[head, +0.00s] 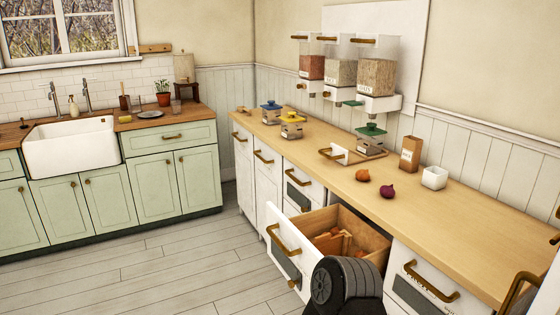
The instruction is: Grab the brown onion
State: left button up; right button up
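A brown onion (362,176), round and orange-brown, sits on the wooden countertop (460,207) to the right of the dispensers' end. A purple onion (387,191) sits beside it, a little nearer and to the right, apart from it. A dark, rounded part of one of my arms (345,284) shows at the bottom centre, in front of the open drawer and well short of the onions. I cannot tell which arm it is. No gripper fingers are in view.
An open drawer (352,222) juts out below the counter, holding orange-brown items too small to name. The counter at right is clear.

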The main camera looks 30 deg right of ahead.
aim_at(362, 175)
jog(key=z, duration=1.4)
jog(key=u, duration=1.4)
jog(key=i, duration=4.55)
jog(key=j+z, duration=0.1)
jog(key=z, duration=3.8)
